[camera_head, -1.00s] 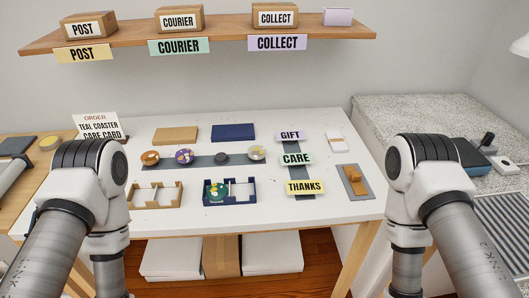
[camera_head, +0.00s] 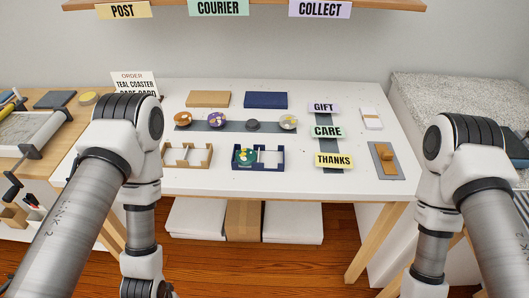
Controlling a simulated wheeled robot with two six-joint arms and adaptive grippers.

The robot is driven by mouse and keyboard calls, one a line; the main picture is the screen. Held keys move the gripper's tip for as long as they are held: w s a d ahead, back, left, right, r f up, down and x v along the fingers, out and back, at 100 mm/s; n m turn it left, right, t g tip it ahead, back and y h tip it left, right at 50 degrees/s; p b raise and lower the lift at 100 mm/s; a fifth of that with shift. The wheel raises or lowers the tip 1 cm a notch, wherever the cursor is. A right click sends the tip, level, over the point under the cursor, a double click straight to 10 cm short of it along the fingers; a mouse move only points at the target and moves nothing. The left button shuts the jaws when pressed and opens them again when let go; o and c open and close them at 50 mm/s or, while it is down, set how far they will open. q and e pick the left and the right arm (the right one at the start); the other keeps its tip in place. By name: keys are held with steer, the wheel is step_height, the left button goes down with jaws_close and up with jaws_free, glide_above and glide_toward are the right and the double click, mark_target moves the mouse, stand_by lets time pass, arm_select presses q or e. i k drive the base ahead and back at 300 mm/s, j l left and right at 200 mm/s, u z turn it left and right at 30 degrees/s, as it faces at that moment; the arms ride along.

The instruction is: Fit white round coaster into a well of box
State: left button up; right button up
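The white round coaster (camera_head: 288,122), with yellowish marks, lies at the right end of a dark grey strip. Two open boxes stand in front of the strip: a tan box (camera_head: 168,163) that looks empty, and a navy box (camera_head: 279,165). A teal round coaster (camera_head: 246,156) sits in the left part of the navy box; its right part looks empty. My two arms reach down at the left and right of the table. Both grippers are below the picture and out of view.
The strip (camera_head: 233,126) also holds an orange-brown coaster (camera_head: 182,118), a purple one (camera_head: 217,118) and a dark one (camera_head: 252,125). Tan (camera_head: 208,99) and navy (camera_head: 265,100) lids lie behind. GIFT, CARE and THANKS (camera_head: 333,160) labels stand right. An order card (camera_head: 134,84) stands back left.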

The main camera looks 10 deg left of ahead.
mark_target(273, 160)
steer(key=j+z, duration=1)
steer(key=k+j+z, duration=0.1)
steer(key=j+z, duration=0.4)
steer(key=l, duration=0.1)
